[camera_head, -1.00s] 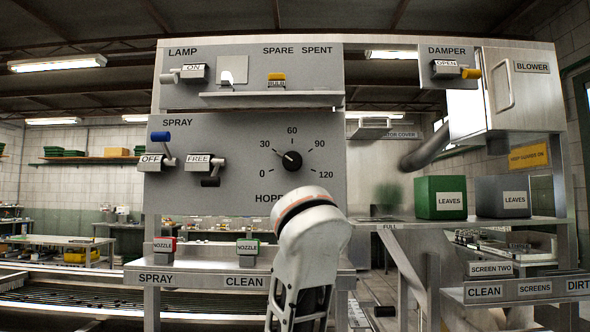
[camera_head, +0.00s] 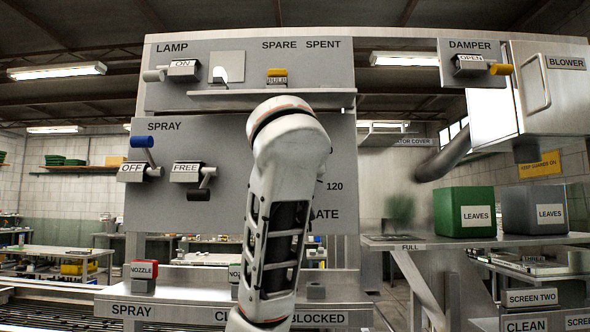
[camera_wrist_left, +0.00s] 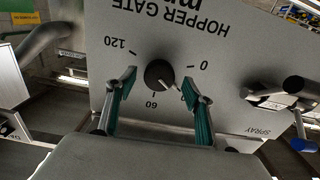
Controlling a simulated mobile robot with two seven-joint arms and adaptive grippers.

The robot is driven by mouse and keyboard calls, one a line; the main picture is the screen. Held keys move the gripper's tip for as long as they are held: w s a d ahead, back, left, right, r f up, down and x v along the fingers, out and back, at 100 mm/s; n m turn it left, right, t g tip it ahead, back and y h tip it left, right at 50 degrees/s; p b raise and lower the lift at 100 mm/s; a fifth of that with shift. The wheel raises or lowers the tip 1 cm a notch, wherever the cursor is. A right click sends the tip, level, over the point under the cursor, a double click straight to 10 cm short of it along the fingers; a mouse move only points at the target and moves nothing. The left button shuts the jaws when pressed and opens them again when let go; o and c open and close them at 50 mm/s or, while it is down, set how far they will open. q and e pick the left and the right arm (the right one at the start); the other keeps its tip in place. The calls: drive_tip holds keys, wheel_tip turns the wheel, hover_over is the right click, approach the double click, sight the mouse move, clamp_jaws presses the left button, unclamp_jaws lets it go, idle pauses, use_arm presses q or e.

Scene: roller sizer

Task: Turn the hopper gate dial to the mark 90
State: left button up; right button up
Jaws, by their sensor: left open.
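The hopper gate dial (camera_wrist_left: 159,74) is a round black knob with a white pointer line on a grey panel, seen upside down in the left wrist view. Its pointer aims near the 30 position, whose number is covered by a finger; 0, 60 and 120 are readable. The 90 mark is also hidden. My left gripper (camera_wrist_left: 157,82) is open, one teal-padded finger on each side of the knob, with gaps visible. My right gripper is not in view.
Left of the dial are the FREE lever (camera_head: 187,174) and the blue-tipped spray lever (camera_head: 140,170). A shelf (camera_head: 225,100) juts out above it. Nozzle blocks (camera_head: 144,275) stand on the ledge below. Green and grey leaves bins (camera_head: 463,212) stand on the right.

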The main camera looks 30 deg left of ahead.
use_arm(q)
drive_tip(key=shift+p+x, duration=0.35)
drive_tip(key=shift+x, duration=1.45)
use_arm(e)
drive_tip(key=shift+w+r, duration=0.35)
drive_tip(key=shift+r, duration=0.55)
use_arm(q)
drive_tip(key=c, duration=1.1)
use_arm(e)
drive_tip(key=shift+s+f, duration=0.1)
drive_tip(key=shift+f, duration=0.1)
